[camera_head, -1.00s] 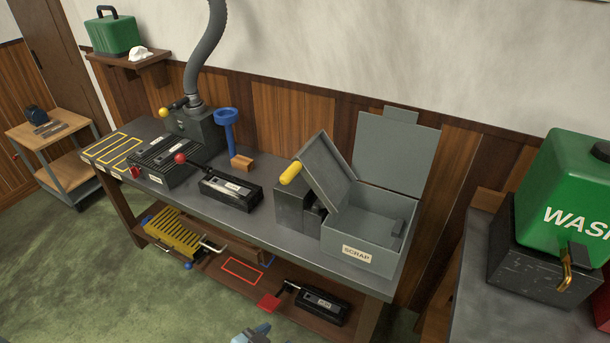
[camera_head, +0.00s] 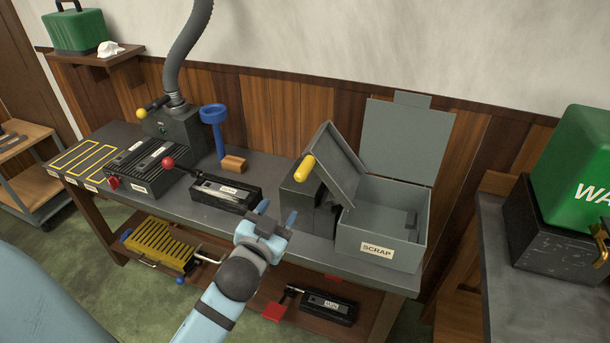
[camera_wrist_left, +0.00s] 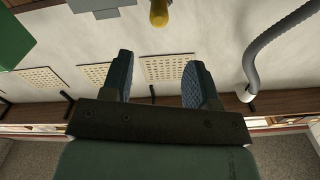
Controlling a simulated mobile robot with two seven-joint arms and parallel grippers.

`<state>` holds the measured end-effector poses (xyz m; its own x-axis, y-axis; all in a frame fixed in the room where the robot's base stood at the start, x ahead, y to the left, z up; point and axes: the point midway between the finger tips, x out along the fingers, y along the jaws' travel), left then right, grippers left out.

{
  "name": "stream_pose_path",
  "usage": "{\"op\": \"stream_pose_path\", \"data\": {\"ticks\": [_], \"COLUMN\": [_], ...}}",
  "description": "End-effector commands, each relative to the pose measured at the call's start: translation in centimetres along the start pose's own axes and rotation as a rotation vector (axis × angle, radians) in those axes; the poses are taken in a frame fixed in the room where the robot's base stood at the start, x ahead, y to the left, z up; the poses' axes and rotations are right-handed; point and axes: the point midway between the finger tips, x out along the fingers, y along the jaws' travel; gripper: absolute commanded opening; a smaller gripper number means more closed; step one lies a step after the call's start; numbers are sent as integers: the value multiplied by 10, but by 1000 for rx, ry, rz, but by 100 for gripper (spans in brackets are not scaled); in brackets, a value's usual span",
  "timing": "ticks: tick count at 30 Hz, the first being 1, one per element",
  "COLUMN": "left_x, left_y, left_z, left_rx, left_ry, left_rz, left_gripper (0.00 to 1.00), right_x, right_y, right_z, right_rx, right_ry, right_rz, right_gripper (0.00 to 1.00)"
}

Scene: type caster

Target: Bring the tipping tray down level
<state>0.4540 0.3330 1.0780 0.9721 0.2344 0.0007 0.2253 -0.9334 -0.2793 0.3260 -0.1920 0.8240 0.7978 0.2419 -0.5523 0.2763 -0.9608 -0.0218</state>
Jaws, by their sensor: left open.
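The tipping tray (camera_head: 338,165) is a dark grey, flat, shallow piece. It is tilted up steeply on a dark block, next to the open scrap box (camera_head: 380,220). Its yellow handle (camera_head: 305,167) sticks out at the left side. My left gripper (camera_head: 276,212) is open and empty in front of the bench's front edge, below and left of the handle in the head view. In the left wrist view, the open fingers (camera_wrist_left: 158,75) point towards the yellow handle (camera_wrist_left: 159,13), which shows apart from them at the top edge. My right gripper is not in view.
A black device (camera_head: 225,192) with a red-knobbed lever stands on the bench left of the tray. A blue funnel stand (camera_head: 217,130) and orange block are behind it. The scrap box's lid stands up at the back. A green wash tank (camera_head: 575,165) is at right.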

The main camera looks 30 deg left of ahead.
Motion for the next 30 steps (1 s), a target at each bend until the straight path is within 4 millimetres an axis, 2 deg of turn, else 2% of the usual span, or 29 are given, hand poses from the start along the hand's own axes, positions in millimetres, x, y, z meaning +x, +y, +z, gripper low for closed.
{"op": "stream_pose_path", "data": {"ticks": [5, 18, 24, 30], "left_x": [21, 110, 131, 136], "left_y": [-1, -1, 0, 0], "left_z": [-3, -2, -1, 0], "left_rx": [1, 1, 1, 0], "left_ry": [3, 1, 1, 0], "left_rz": [0, 0, 1, 1], "left_gripper": [54, 54, 54, 54], "right_x": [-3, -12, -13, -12], "right_y": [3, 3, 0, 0], "right_z": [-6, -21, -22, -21], "right_rx": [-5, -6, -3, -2], "right_ry": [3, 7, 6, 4], "right_rz": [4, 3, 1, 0], "right_gripper": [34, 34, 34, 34]}}
